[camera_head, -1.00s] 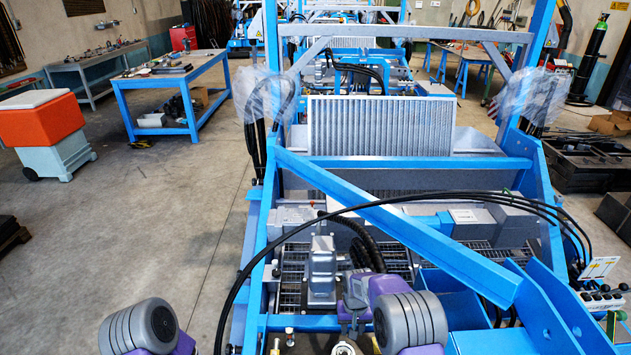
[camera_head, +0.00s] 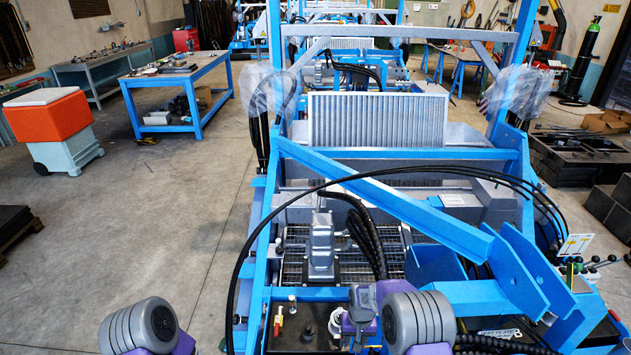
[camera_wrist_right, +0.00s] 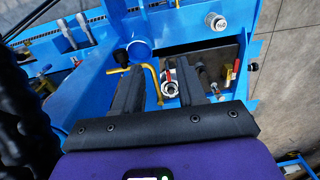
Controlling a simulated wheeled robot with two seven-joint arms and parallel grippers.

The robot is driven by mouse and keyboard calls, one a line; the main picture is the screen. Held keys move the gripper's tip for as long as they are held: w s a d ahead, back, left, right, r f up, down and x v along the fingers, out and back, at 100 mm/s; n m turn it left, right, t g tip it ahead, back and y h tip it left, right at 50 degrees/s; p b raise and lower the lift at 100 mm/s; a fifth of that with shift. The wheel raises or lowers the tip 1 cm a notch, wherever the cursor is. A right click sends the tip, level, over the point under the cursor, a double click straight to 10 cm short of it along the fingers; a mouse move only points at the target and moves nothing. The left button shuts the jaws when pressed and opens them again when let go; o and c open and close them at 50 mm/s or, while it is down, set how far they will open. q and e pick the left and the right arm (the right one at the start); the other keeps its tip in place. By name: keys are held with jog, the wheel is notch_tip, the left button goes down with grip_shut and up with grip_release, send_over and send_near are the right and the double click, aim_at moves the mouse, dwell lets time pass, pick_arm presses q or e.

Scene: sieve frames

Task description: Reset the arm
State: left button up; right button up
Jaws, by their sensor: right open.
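My right gripper (camera_wrist_right: 160,78) is open in the right wrist view, its two dark fingers apart. Between and beyond the fingers is a round metal valve fitting (camera_wrist_right: 170,88) with a red lever. A bent yellow handle (camera_wrist_right: 152,82) is beside the left finger. I see nothing held, and cannot tell whether the fingers touch anything. In the head view my right arm, purple and grey, reaches over the front of the blue machine (camera_head: 400,206). My left arm shows only as a grey and purple link at the bottom, and its gripper is out of view.
Black hoses (camera_head: 440,195) arch over the machine's front. A control panel with levers (camera_head: 590,262) is at the right. An orange-topped bin (camera_head: 47,118) and a blue workbench (camera_head: 175,82) stand at the left. The concrete floor at the left is mostly clear.

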jog(key=s+a+f+m+y, duration=0.15)
jog(key=s+f, duration=0.25)
jog(key=s, duration=0.8)
jog(key=s+f+m+y, duration=0.1)
jog(key=s+f+y, duration=0.15)
jog(key=s, duration=1.05)
pick_arm(q)
notch_tip(320, 180, down, 22)
jog(key=w+b, duration=0.1)
jog(key=b, duration=2.1)
jog(key=shift+f, duration=0.15)
pick_arm(e)
notch_tip(320, 180, down, 23)
jog(key=shift+w+a+r+t, duration=0.15)
jog(key=shift+w+t, duration=0.05)
jog(key=shift+t, duration=0.1)
pick_arm(q)
jog(key=shift+w, duration=0.1)
pick_arm(e)
jog(key=shift+o, duration=0.2)
jog(key=shift+s, duration=0.1)
